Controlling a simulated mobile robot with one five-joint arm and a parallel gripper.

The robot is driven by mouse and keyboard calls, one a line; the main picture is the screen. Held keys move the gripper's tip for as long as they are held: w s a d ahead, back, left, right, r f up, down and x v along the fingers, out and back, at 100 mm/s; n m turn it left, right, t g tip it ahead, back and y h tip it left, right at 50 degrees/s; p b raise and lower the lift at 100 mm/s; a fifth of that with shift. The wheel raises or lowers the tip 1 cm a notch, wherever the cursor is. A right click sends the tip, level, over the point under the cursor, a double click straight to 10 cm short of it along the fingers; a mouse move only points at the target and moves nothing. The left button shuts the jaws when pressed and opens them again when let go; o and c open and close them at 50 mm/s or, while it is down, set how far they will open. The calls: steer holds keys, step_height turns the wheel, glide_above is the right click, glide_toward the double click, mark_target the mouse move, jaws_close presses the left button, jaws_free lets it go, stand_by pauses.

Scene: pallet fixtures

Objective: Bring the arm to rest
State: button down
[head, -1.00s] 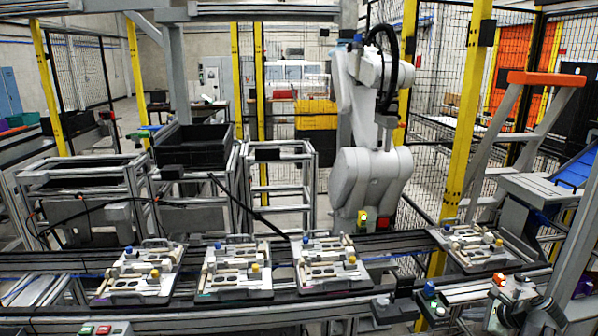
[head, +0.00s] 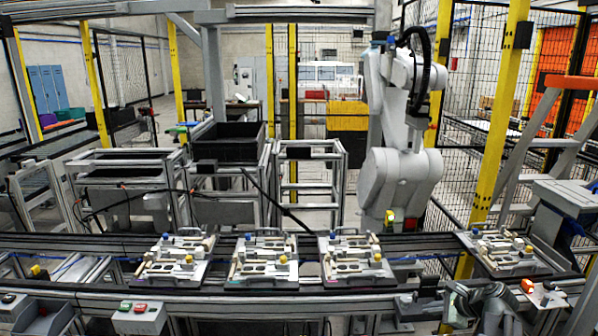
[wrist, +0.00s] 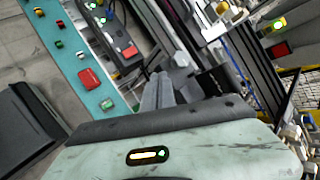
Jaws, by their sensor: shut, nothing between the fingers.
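My gripper (wrist: 160,92) shows in the wrist view as two grey fingers close together beyond a pale, scuffed housing. The fingers are shut with nothing between them, and they appear clear of any object. In the head view a grey part of my arm (head: 482,305) shows at the lower right, low in front of the conveyor rail. The gripper's tips cannot be made out in that view.
Several pallet fixtures, such as the middle one (head: 265,258), sit on the conveyor (head: 215,243). A large white robot (head: 400,170) stands behind it. The wrist view shows a teal strip (wrist: 75,62) with small parts and a red box (wrist: 90,79).

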steer(key=a+f+n+g, duration=0.25)
steer(key=a+n, duration=0.25)
steer(key=a, duration=1)
steer(key=a+f+n+g, duration=0.25)
steer(key=a+n, duration=0.25)
steer(key=a, duration=0.9)
steer(key=s+a+f+n+g+h, duration=0.1)
steer(key=s+a+n+g, duration=0.1)
steer(key=s+a+n, duration=0.3)
steer(key=s+d+n+h, duration=0.1)
steer(key=n, duration=0.1)
steer(key=s+d+n+h, duration=0.1)
steer(key=d+n, duration=0.1)
steer(key=s+d+f+n+g, duration=0.1)
steer(key=n, duration=0.1)
steer(key=shift+d+n+h, duration=0.35)
steer(key=shift+n+h, duration=0.05)
